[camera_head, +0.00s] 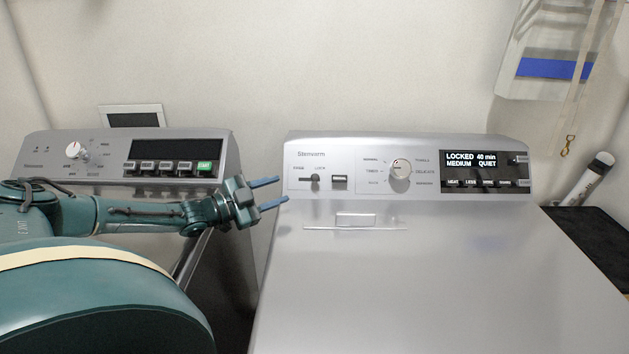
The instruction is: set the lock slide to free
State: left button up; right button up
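The silver washer (430,270) stands at centre right, with its lid down. Its lock slide (314,179) is a small dark slider at the left of the control panel, with the knob toward the right end, under the word LOCK. The washer's display (472,160) reads LOCKED, 40 min, MEDIUM, QUIET. My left gripper (272,192) reaches in from the left, its two blue fingers apart with nothing between them. The fingers point right, just left of the washer's panel and apart from the slide. My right gripper is not in view.
A second machine (125,155) with a white knob and a row of buttons stands at the left. A round dial (400,168) sits mid-panel on the washer. A white tube (590,178) leans at the right by a dark surface (590,235). The washer lid's top is clear.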

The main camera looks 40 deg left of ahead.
aim_at(315, 177)
pick_arm(q)
jog(key=shift+w+d+f+b, duration=0.2)
jog(key=shift+w+f+b, duration=0.05)
jog(key=shift+w+b, duration=0.4)
jog(key=shift+w+d+r, duration=0.1)
jog(key=shift+w, duration=0.25)
jog(key=shift+b+x, duration=1.05)
jog(key=shift+b, duration=0.05)
jog(key=shift+w+r, duration=0.15)
jog(key=shift+w, duration=0.15)
jog(key=shift+x, duration=1)
jog(key=shift+p+x, duration=0.3)
jog(key=shift+x, duration=1.6)
jog(key=shift+w+d, duration=0.15)
jog(key=shift+w, duration=0.35)
jog(key=shift+w+d, duration=0.1)
jog(key=shift+w, duration=0.05)
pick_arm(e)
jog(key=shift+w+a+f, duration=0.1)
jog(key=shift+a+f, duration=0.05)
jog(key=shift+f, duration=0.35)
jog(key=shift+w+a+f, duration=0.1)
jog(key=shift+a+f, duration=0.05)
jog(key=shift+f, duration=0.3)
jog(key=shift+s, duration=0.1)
